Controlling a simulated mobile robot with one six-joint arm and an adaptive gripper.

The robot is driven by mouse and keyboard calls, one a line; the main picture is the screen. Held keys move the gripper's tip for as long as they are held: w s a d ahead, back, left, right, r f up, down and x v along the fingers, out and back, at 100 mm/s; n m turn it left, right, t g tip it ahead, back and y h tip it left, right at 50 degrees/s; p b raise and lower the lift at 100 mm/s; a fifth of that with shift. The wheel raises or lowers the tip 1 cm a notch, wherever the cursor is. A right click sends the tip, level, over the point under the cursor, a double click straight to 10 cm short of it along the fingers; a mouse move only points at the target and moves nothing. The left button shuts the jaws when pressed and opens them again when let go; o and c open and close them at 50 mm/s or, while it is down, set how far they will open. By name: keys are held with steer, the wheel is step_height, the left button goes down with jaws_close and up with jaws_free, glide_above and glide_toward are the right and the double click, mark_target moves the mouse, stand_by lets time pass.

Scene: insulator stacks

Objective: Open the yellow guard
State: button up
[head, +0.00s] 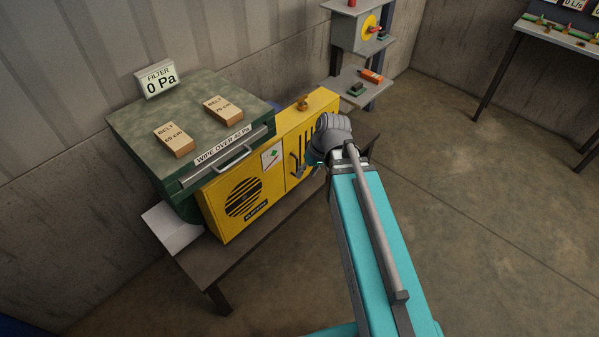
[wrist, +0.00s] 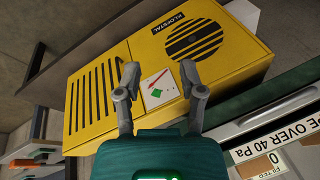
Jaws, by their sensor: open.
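The yellow guard (head: 268,205) is a boxy cover on a low bench, with a round black grille at left, black slots at right and a small white label between them. A seam runs down its front, and it looks shut. In the wrist view the guard (wrist: 222,78) appears turned over, with its label (wrist: 161,88) between my fingers. My gripper (wrist: 160,76) is open and empty in front of it; contact cannot be told. In the head view my wrist hides part of the guard's right side. A small brass-coloured knob (head: 302,104) sits on top.
A green cabinet (head: 205,110) with a front handle (head: 232,160) stands behind and left, carrying two belt boxes and a filter display reading 0 Pa (head: 158,80). A shelf stand (head: 362,95) is behind at right. The floor to the right is clear.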

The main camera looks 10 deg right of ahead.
steer(key=w+f+n+t+y+b, duration=0.25)
steer(key=w+f+b, duration=0.25)
steer(key=f+b, duration=0.45)
steer(key=n+t+y+b, duration=0.4)
steer(key=t+y+b, duration=0.4)
steer(key=b, duration=2.2)
glide_toward(297, 163)
steer(key=v, duration=0.3)
steer(key=shift+s+d+f+t+h, duration=0.15)
steer(key=shift+f+t+h, duration=0.1)
steer(key=shift+h, duration=0.2)
steer(key=x, duration=1.4)
steer(key=shift+c, duration=0.2)
